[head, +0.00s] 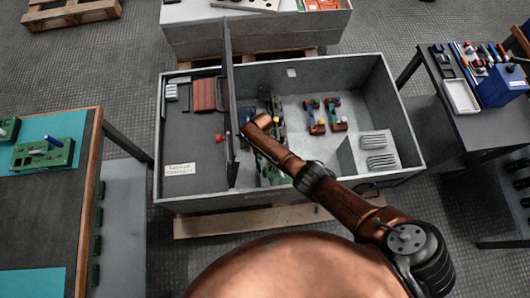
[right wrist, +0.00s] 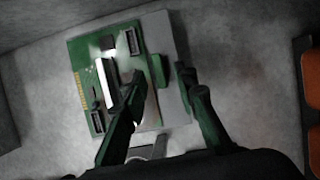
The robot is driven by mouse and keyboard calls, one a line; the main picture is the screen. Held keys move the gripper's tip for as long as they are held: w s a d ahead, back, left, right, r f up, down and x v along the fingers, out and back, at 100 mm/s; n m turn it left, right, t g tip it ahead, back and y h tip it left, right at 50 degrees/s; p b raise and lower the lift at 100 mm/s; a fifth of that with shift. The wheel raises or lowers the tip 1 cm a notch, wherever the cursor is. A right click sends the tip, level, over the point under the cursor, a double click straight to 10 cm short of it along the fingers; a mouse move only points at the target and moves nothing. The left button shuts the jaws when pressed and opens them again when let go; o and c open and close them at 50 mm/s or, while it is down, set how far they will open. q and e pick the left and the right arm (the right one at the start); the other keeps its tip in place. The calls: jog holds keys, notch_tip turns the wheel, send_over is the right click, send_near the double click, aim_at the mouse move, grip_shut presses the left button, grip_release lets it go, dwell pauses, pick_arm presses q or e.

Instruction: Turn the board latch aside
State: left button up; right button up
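In the right wrist view a green circuit board (right wrist: 93,90) with dark connectors and a pale bar lies on a grey plate (right wrist: 172,40). A small dark green block (right wrist: 158,70) sits on the plate at the board's right side; it may be the latch, but I cannot be sure. My right gripper (right wrist: 165,88) is open over the plate, its fingers apart on either side of this block. I cannot tell whether either finger touches it. In the head view my right forearm hides much of the gripper and work area. My left gripper is out of view.
The work is inside a grey open enclosure (head: 390,180) with an upright divider (head: 231,115). A red knob (head: 218,137) is left of the divider.

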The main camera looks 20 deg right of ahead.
jog(key=v, duration=1)
jog(key=shift+d, duration=0.15)
